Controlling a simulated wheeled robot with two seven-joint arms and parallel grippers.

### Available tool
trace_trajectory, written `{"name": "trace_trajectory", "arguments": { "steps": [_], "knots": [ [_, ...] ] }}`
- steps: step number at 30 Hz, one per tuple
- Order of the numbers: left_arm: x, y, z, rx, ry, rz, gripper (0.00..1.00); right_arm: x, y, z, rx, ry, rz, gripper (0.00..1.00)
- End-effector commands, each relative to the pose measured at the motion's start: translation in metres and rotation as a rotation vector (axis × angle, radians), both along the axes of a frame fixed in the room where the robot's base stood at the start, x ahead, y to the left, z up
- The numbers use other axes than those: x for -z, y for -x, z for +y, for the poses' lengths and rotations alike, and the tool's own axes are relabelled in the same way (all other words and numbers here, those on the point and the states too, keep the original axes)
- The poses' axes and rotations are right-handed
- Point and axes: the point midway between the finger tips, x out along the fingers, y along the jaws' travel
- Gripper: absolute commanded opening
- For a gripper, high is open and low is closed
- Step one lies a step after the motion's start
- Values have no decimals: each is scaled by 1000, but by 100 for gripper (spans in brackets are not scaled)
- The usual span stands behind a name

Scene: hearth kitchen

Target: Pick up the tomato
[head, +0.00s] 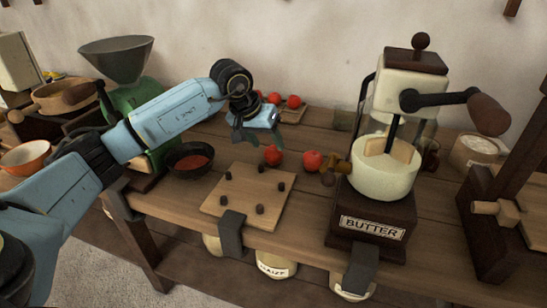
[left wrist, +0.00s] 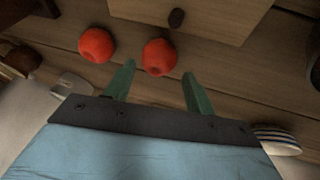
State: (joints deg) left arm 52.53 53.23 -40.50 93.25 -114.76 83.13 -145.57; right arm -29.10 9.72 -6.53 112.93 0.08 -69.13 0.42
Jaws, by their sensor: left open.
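Two red tomatoes rest on the wooden bench in the head view: the left tomato (head: 273,155) and the right tomato (head: 312,160). They also show in the left wrist view, where the left one (left wrist: 159,57) is between and just beyond the fingertips, and the right one (left wrist: 96,45) is outside the fingers. My left gripper (head: 257,138) is open and empty, above and just behind the left tomato. Its green fingers show in the left wrist view (left wrist: 158,72). No contact with the tomato is visible. My right gripper is not in view.
A pegged board (head: 240,200) lies in front of the tomatoes. A butter churn (head: 385,175) stands to the right, a dark bowl (head: 188,160) and a green mill (head: 125,95) to the left. More tomatoes (head: 293,101) sit on a small board behind the gripper.

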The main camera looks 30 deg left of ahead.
Motion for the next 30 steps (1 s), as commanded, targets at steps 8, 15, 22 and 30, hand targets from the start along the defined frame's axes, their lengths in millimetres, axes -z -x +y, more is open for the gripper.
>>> {"name": "trace_trajectory", "arguments": {
  "steps": [8, 15, 22, 30],
  "knots": [
    [35, -13, -8, -1, 3, 2, 55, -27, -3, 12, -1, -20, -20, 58],
    [39, -16, -8, -1, 0, 1, 55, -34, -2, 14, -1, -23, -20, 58],
    [39, -16, -8, -1, 0, 1, 36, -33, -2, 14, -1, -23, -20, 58],
    [39, -16, -8, -1, 1, 0, 21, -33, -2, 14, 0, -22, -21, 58]
  ]
}}
